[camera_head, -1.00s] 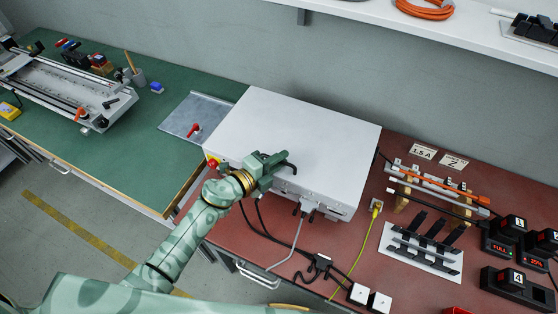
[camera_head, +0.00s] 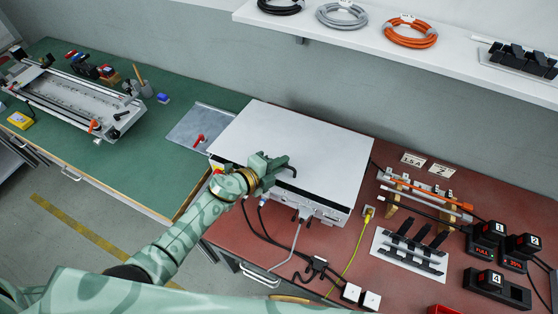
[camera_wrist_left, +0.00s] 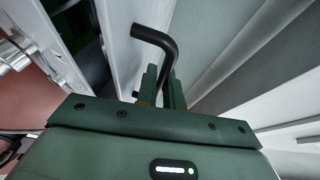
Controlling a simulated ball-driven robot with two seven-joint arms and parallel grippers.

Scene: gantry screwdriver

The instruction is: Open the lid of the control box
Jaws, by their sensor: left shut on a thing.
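The white control box (camera_head: 300,150) sits at the middle of the benches in the head view, with its flat lid on top. My left gripper (camera_head: 272,164) is at the front edge of the lid. It is shut on a black bent handle (camera_wrist_left: 153,36), whose curved end sticks out past the fingers; the handle also shows in the head view (camera_head: 290,168). In the wrist view white panel edges and a dark green gap show beside the handle. I cannot tell how far the lid is raised, as my gripper hides part of the front edge. My right gripper is out of view.
Cables and a grey connector (camera_head: 304,212) hang at the box front. A metal plate (camera_head: 198,128) with a red part lies left of the box. A rack with orange tools (camera_head: 430,192) and battery chargers (camera_head: 498,240) stand to the right. A shelf (camera_head: 375,45) runs above.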

